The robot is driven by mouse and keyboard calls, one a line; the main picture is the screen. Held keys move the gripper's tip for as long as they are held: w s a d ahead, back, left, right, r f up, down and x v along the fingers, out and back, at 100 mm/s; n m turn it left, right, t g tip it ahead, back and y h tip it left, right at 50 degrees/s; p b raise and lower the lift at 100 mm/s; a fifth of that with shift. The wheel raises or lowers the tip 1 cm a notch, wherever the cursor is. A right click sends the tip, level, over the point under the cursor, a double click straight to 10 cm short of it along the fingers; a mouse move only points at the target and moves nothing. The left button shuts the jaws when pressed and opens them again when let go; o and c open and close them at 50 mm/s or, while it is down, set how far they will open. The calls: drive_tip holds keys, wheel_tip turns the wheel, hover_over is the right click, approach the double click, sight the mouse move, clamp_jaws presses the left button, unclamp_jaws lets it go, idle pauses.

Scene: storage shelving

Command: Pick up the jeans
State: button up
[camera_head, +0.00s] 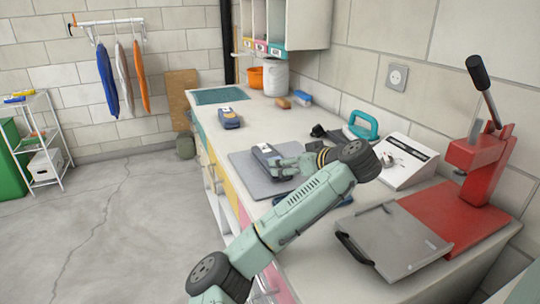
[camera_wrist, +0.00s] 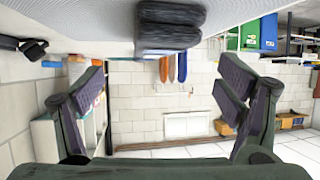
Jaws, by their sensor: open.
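A small folded dark blue-grey bundle, apparently the jeans (camera_head: 264,154), lies on the grey mat (camera_head: 250,182) on the workbench, just beyond my gripper's fingertips. My gripper (camera_head: 284,166) is low over the mat and points toward it; the fingers partly overlap it in the head view. In the wrist view, which is upside down, the folded dark jeans (camera_wrist: 168,27) are at top centre, ahead of the spread fingers. My gripper (camera_wrist: 165,95) is open and nothing is between its fingers. A similar folded bundle (camera_head: 229,118) lies farther back on the bench.
A black object (camera_head: 319,131), a teal ring-shaped tool (camera_head: 363,126) and a white sloped device (camera_head: 405,163) stand to the right. A red press (camera_head: 478,150) is nearer. An orange pot (camera_head: 255,77) stands at the back. The bench between the mat and the farther bundle is clear.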

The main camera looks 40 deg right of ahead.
sight(273, 157)
drive_tip(key=x, duration=0.5)
drive_tip(key=shift+s+f+b, duration=0.1)
drive_tip(key=shift+b, duration=0.2)
drive_tip(key=shift+r+p+x, duration=0.2)
drive_tip(key=shift+x, duration=1.15)
drive_tip(key=shift+r+p+x, duration=0.15)
drive_tip(key=shift+r+x, duration=0.05)
drive_tip(key=shift+x, duration=1.2)
drive_tip(key=shift+d, duration=0.15)
drive_tip(key=c, duration=1.6)
